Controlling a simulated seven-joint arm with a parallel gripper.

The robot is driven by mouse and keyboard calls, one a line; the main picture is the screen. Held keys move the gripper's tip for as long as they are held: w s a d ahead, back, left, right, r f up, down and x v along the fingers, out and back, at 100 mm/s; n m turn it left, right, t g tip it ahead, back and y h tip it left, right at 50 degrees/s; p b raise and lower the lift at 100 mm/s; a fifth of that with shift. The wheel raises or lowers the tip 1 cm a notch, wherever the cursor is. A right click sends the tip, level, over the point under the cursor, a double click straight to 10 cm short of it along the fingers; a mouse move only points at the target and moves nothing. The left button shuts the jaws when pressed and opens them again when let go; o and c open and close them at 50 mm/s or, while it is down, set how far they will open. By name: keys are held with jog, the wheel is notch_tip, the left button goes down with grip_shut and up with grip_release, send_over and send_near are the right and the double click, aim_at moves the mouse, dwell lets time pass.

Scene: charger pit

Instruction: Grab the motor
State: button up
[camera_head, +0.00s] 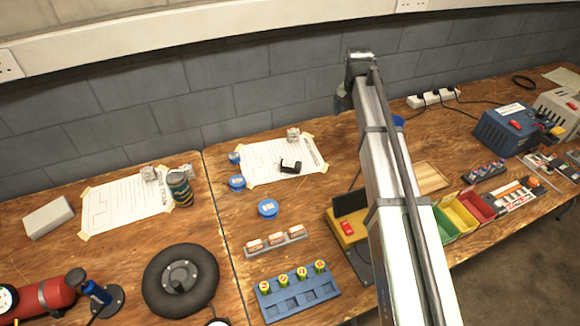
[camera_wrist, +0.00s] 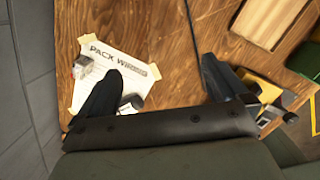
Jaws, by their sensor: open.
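No object is clearly identifiable as the motor. A small black piece with a pale end (camera_head: 290,166) lies on the right-hand taped sheet (camera_head: 258,168) in the head view; it may be the motor. In the wrist view, a dark and grey piece (camera_wrist: 132,102) shows beside the left finger on the sheet marked "PACK WIRING" (camera_wrist: 128,66), partly hidden by that finger. A small silver-white block (camera_head: 293,135) sits at the sheet's top edge; it also shows in the wrist view (camera_wrist: 82,67). My gripper (camera_wrist: 162,65) is open and empty above the bench.
A yellow device (camera_head: 345,232) with a dark panel, a blue battery holder (camera_head: 298,297) and coloured bins (camera_head: 460,215) stand near my arm. Blue round tins (camera_head: 268,208) lie left of it. A wooden tray (camera_head: 430,178) is on the right. Bare wood shows between my fingers.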

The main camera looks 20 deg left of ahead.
aim_at(290, 161)
jog(key=s+a+f+n+g, duration=0.15)
jog(key=s+a+n, duration=0.25)
jog(key=s+a, duration=1.05)
jog(key=shift+w+a+f, duration=0.3)
jog(key=shift+w+f, duration=0.05)
jog(key=shift+f, duration=1.85)
jog(key=shift+w+a+f, duration=0.25)
jog(key=shift+w+f, duration=0.15)
jog(key=shift+f, duration=1.75)
jog(key=shift+w+a+f, duration=0.3)
jog(key=shift+w+f, duration=0.05)
jog(key=shift+f, duration=1.85)
jog(key=shift+c, duration=0.3)
jog(key=c, duration=1)
jog(key=shift+c, duration=0.7)
jog(key=shift+r, duration=0.15)
